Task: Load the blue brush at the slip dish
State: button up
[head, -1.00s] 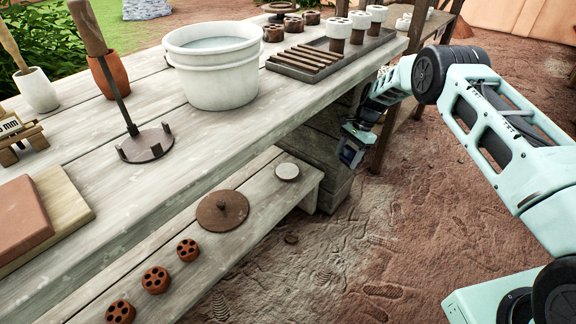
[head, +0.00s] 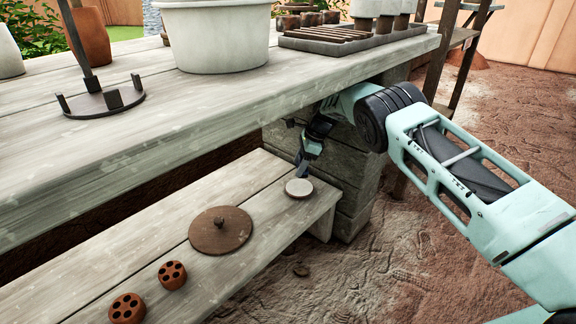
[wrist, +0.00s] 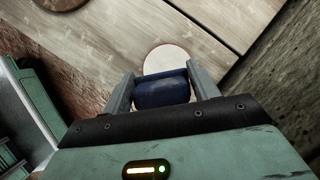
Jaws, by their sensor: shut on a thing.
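My gripper (wrist: 161,88) is shut on a dark blue thing (wrist: 162,92), which sits between its two grey fingers in the wrist view; I take it to be the blue brush. Its tip is hidden. A small round pale dish (wrist: 166,60), which I take to be the slip dish, lies on the shelf just past the fingers, partly covered by the blue thing. In the head view this dish (head: 299,189) is near the right end of the low shelf. My gripper (head: 303,170) is just above its far side there; I cannot tell whether the brush touches it.
The worktop (head: 160,150) overhangs the low shelf (head: 130,275), with a stone support (head: 350,190) behind my gripper. A rusty knobbed disc (head: 220,232) and holed clay pieces (head: 127,308) lie left of the dish. A white bucket (head: 220,40) stands above.

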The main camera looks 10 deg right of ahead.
jog(key=shift+w+a, duration=0.3)
jog(key=shift+w, duration=0.1)
jog(key=shift+f+b, duration=2.1)
jog(key=shift+f, duration=0.8)
jog(key=shift+f+b, duration=0.3)
jog(key=shift+f, duration=0.3)
jog(key=shift+r, duration=0.1)
jog(key=shift+r+p, duration=2.6)
jog(key=shift+r, duration=0.9)
jog(key=shift+s, duration=0.1)
